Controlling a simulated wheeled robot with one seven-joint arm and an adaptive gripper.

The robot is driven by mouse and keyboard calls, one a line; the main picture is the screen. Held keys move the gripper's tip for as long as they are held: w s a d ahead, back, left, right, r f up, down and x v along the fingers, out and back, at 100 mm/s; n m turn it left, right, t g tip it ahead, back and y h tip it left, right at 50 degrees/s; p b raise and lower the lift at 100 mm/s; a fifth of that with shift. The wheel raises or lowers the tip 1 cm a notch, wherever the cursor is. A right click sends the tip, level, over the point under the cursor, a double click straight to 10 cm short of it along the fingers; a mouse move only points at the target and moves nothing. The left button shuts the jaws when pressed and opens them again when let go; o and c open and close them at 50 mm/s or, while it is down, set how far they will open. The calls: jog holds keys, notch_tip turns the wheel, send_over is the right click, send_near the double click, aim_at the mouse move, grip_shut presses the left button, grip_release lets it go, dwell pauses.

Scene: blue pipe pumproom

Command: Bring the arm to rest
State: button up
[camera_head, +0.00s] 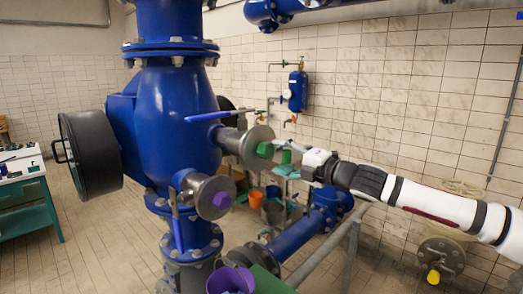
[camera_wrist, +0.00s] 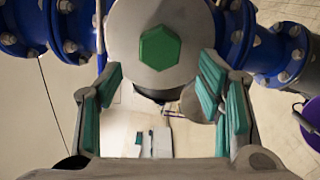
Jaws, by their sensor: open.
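My gripper (camera_head: 291,157) is at the end of my outstretched arm, which comes in from the right in the head view. In the wrist view my gripper (camera_wrist: 157,92) is open, its two green-padded fingers wide apart with nothing between the pads. A green hexagonal piece (camera_head: 265,150) sits at the middle of a grey round flange on the big blue pipe body. The gripper is just right of it, apart from it as far as I can tell. In the wrist view the green hexagon (camera_wrist: 160,48) faces me, above the fingertips.
The blue pipe body (camera_head: 178,110) fills the left middle, with a purple hexagonal piece (camera_head: 221,198) on a lower flange. A grey railing (camera_head: 352,245) and a purple bucket (camera_head: 230,280) stand below. A green workbench (camera_head: 28,205) is far left. A tiled wall lies behind my arm.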

jog(key=s+a+f+n+g+h+b, duration=0.1)
jog(key=s+a+f+n+g, duration=0.4)
jog(key=s+a+f+n, duration=0.5)
jog(key=s+d+f+n+g+h+b, duration=0.1)
jog(key=s+f+n+g+h+b, duration=0.3)
jog(key=f+n, duration=0.75)
jog(key=s+d+r+n+t+h, duration=0.1)
jog(key=s+d+r+n+h, duration=0.2)
jog(key=s+d+n, duration=0.3)
jog(key=s+d+r+n+t+h+b, duration=0.1)
jog(key=s+d+r+n+h, duration=0.2)
jog(key=d, duration=1)
jog(key=s+d+r+n+t+h+b, duration=0.1)
jog(key=s+d+r+n+h, duration=0.2)
jog(key=s+d+n, duration=0.6)
notch_tip(320, 180, up, 2)
jog(key=shift+s+d+r+n+t, duration=0.35)
jog(key=shift+s+n, duration=0.25)
jog(key=shift+n, duration=0.45)
